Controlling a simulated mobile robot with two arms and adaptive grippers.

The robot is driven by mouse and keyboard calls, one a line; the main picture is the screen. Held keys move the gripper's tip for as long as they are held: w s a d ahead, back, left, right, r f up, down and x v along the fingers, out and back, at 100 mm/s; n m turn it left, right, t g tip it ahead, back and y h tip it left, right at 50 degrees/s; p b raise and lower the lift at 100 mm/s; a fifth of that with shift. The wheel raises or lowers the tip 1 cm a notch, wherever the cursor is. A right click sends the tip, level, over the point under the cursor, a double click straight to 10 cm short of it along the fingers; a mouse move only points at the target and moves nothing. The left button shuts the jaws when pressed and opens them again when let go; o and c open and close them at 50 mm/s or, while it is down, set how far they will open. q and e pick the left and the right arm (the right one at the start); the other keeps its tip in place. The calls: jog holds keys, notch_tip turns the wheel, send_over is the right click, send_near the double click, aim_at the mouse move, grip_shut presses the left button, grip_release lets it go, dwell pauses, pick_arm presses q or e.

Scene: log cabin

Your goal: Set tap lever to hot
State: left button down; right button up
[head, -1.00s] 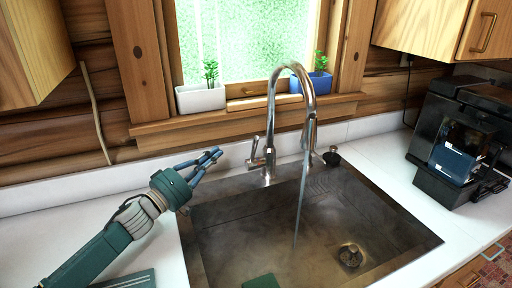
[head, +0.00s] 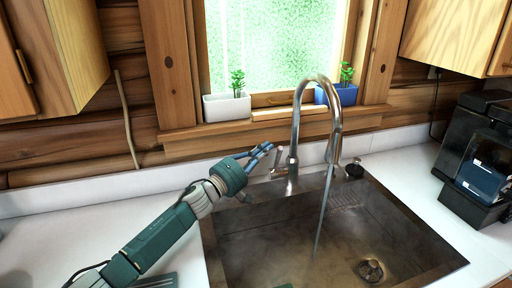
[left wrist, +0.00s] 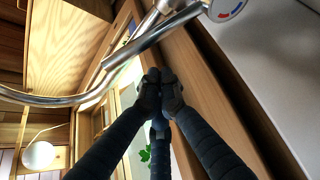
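The chrome tap (head: 333,100) stands behind the sink with water running from its curved spout. Its lever (head: 278,155) rises on the left side of the tap body. In the left wrist view the lever (left wrist: 150,44) is a metal rod running up to a hub with a red and blue disc (left wrist: 226,6). My left gripper (head: 271,149) is just left of the lever, apparently with a small gap. Its dark fingers converge with their tips together in the left wrist view (left wrist: 160,76), with nothing visible between them. My right gripper is out of view.
The sink (head: 260,235) lies in the white counter (head: 60,235). A white planter (head: 227,107) and a blue planter (head: 343,94) stand on the window sill (head: 240,133). A black machine (head: 480,160) is at the right. Wooden cabinets (head: 70,60) hang at both sides.

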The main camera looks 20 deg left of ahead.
pick_arm(q)
jog(key=shift+s+d+f, duration=0.2)
jog(key=shift+s+d, duration=0.4)
jog(key=shift+s, duration=0.2)
